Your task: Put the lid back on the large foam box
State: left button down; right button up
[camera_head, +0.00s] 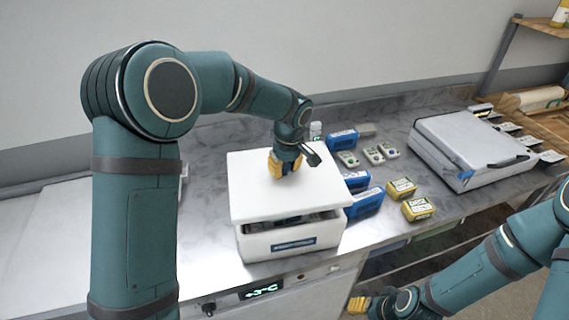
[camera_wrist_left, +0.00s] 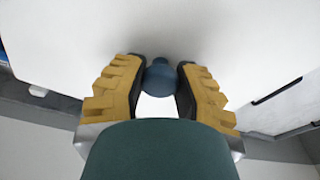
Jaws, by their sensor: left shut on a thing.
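The large foam box (camera_head: 290,240) is white, with a dark label on its front, and stands on the counter at the centre of the head view. Its white lid (camera_head: 250,203) is over it, tilted, with a dark gap at the front where some contents show. My left gripper (camera_head: 284,166) is over the lid and shut on the lid's blue knob (camera_wrist_left: 160,78), which sits between the yellow fingers in the left wrist view. My right gripper (camera_head: 358,304) is low at the front right, away from the box; its fingers are too small to judge.
Blue packs (camera_head: 366,203) and yellow packs (camera_head: 418,208) lie just right of the box. A silver case (camera_head: 470,143) stands further right. Small white devices (camera_head: 373,155) lie behind. A sunken white area (camera_head: 60,225) is at the left. A display (camera_head: 262,291) is on the counter front.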

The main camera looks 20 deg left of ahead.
aim_at(284, 177)
pick_arm(q)
jog(key=shift+f+b, duration=1)
jog(key=shift+f, duration=0.95)
jog(key=shift+w+f+b, duration=0.1)
jog(key=shift+f+b, duration=0.7)
jog(key=shift+f, duration=0.15)
jog(key=shift+r+b, duration=0.1)
jog(key=shift+b, duration=0.2)
jog(key=shift+f+b, duration=0.2)
jog(key=shift+b, duration=0.2)
dwell(0.3)
jog(key=shift+c, duration=0.5)
grip_release()
